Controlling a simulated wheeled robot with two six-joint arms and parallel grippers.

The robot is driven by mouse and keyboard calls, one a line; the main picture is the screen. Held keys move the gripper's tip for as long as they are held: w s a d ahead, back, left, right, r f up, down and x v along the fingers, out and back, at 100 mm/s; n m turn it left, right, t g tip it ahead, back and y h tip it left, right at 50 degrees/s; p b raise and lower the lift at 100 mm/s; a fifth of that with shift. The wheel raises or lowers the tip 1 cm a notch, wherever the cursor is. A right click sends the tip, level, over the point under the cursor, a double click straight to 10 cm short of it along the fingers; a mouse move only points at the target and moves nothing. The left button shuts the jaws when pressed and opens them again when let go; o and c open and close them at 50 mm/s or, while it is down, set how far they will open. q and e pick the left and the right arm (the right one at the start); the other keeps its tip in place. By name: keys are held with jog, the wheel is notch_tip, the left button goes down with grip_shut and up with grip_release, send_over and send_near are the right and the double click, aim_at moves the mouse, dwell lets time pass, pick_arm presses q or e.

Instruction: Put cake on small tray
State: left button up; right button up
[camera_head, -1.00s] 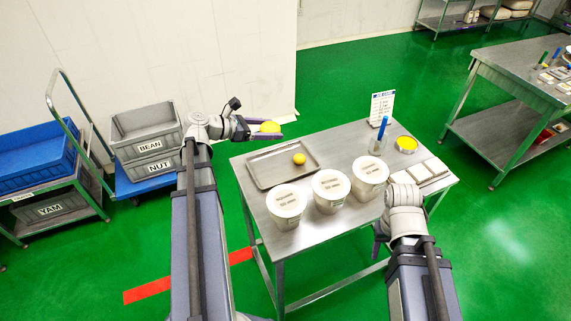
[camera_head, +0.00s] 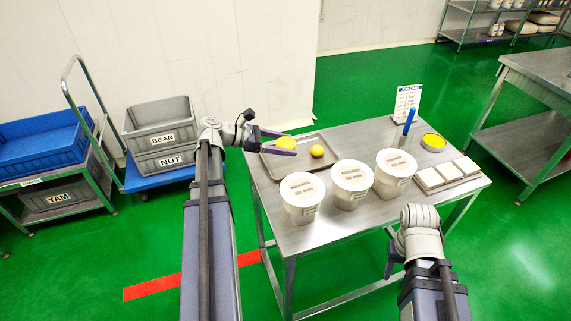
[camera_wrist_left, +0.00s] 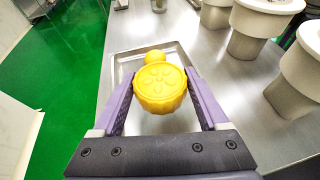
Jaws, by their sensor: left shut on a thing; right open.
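A round yellow cake (camera_head: 285,143) with a flower pattern on top is held between the fingers of my left gripper (camera_head: 284,141). The cake fills the middle of the left wrist view (camera_wrist_left: 160,88), with a purple finger on each side. The small metal tray (camera_head: 284,174) lies at the left end of the table; the held cake is over its back left part. I cannot tell its exact height above the tray. A smaller yellow ball (camera_head: 317,151) rests on the tray, and shows just beyond the cake in the left wrist view (camera_wrist_left: 156,56). My right gripper (camera_head: 391,260) is open and empty by the table's front edge, partly hidden.
Three white lidded tubs (camera_head: 351,186) line the table's front edge, right of the tray. Behind them are a sign (camera_head: 408,101), a blue-topped item (camera_head: 409,121), a yellow-filled container (camera_head: 433,143) and white square pieces (camera_head: 447,172). Bins (camera_head: 160,137) stand left.

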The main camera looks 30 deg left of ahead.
aim_at(285, 161)
pick_arm(q)
jog(key=shift+f+b, duration=1.9)
jog(key=shift+f, duration=0.45)
pick_arm(e)
jog(key=shift+f, duration=2.35)
pick_arm(q)
jog(key=shift+f, duration=0.15)
jog(key=o, duration=1.3)
pick_arm(e)
jog(key=shift+f, duration=0.15)
pick_arm(q)
jog(key=shift+r, duration=0.2)
jog(key=p+v, duration=0.4)
jog(key=v, duration=0.7)
jog(key=shift+s+a+r, duration=0.15)
jog(key=shift+s+a, duration=0.2)
pick_arm(e)
notch_tip(285, 161, up, 5)
jog(key=shift+f, duration=0.15)
